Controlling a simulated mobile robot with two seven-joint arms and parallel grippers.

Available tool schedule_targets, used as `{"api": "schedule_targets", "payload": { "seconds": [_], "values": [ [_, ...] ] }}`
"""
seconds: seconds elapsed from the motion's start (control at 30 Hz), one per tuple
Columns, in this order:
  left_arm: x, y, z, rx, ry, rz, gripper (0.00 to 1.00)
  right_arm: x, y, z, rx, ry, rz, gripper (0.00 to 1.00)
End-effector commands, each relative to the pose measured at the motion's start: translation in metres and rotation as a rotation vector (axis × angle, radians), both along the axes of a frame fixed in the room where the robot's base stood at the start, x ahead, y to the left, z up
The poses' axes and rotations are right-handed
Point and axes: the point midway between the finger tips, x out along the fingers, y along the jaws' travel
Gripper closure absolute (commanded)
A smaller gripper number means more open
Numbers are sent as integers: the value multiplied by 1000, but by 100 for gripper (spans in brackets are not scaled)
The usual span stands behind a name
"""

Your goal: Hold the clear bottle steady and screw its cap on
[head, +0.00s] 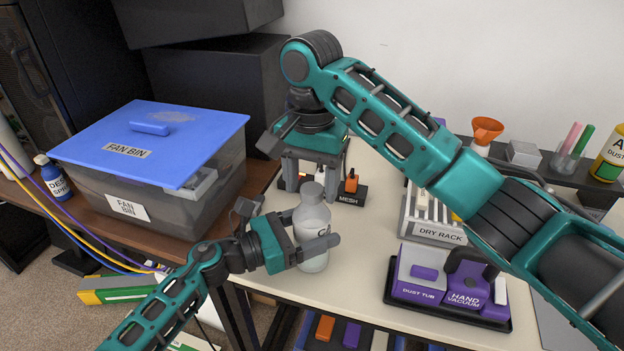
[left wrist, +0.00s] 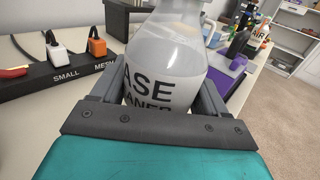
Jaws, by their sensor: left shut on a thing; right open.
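The clear bottle (head: 313,225), with white contents and a printed label, stands upright at the table's left front edge. My left gripper (head: 318,250) is shut around its body from the left; the left wrist view shows the bottle (left wrist: 165,65) between both fingers. A grey cap-like top (head: 312,191) shows at the bottle's neck in the head view; I cannot tell whether it is seated or screwed down. My right gripper (head: 313,176) points down, open, its fingers apart above or just behind the bottle top. The bottle's top is cut off in the left wrist view.
The lidded fan bin (head: 150,165) is on the left desk. Bare tabletop (head: 365,240) lies right of the bottle.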

Motion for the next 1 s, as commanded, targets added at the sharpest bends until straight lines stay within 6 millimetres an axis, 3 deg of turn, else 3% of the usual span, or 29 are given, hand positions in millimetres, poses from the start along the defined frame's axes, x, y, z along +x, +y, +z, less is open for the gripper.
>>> {"api": "schedule_targets", "payload": {
  "seconds": [0.17,0.6,1.0],
  "values": [
    [0,0,0,0,0,0,62,1,0,6,-1,-3,1,39],
    [0,0,0,0,1,0,62,1,0,55,-1,-3,0,39],
    [0,0,0,0,1,0,62,0,0,61,-1,0,1,39]
  ]
}}
